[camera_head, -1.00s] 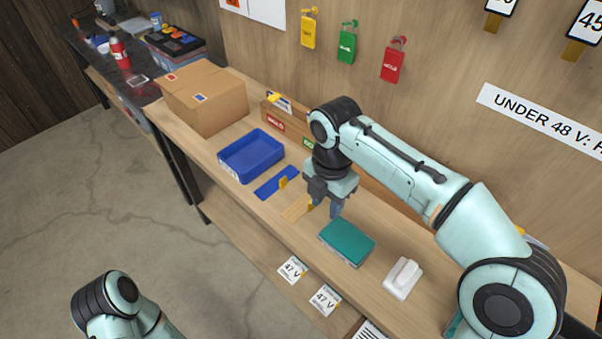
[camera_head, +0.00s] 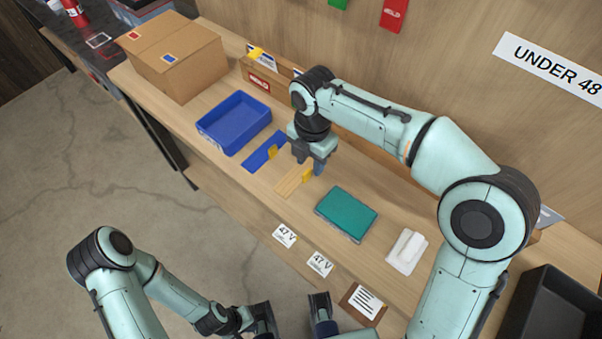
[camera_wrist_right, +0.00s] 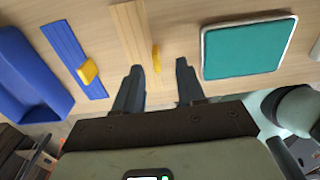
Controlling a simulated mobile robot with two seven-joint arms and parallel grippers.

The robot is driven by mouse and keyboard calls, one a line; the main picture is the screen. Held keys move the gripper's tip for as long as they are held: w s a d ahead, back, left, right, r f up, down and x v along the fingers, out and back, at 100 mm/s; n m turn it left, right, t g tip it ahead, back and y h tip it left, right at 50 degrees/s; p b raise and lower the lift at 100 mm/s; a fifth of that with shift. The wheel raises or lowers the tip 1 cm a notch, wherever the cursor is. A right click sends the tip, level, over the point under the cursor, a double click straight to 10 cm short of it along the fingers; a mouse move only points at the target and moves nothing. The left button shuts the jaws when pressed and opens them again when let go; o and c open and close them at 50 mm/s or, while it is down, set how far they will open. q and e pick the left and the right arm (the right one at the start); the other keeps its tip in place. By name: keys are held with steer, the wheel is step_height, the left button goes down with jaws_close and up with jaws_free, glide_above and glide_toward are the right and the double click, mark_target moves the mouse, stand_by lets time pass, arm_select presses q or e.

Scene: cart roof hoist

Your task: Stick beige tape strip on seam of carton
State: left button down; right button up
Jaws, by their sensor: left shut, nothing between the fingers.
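The carton (camera_head: 180,65) stands closed at the back left of the bench, a seam line across its top. The beige tape strip (camera_head: 291,181) lies flat on the bench, with a yellow tab (camera_head: 307,176) at its right edge. It also shows in the right wrist view (camera_wrist_right: 130,35). My right gripper (camera_head: 314,168) is just above and behind the tab, pointing down. In the right wrist view its fingers (camera_wrist_right: 158,68) are apart, with the tab ahead between them and nothing held.
A blue strip (camera_head: 257,160) with a yellow tab and a blue tray (camera_head: 234,122) lie between strip and carton. A teal pad (camera_head: 346,213) and a white object (camera_head: 407,251) lie to the right. A wooden box (camera_head: 262,78) and the wall stand behind.

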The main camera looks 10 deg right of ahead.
mark_target(307, 171)
steer(key=f, duration=0.4)
steer(key=shift+a+b, duration=0.4)
steer(key=shift+f, duration=0.5)
jaws_close()
steer(key=shift+r, duration=0.1)
step_height(307, 171, up, 20)
steer(key=p, duration=0.5)
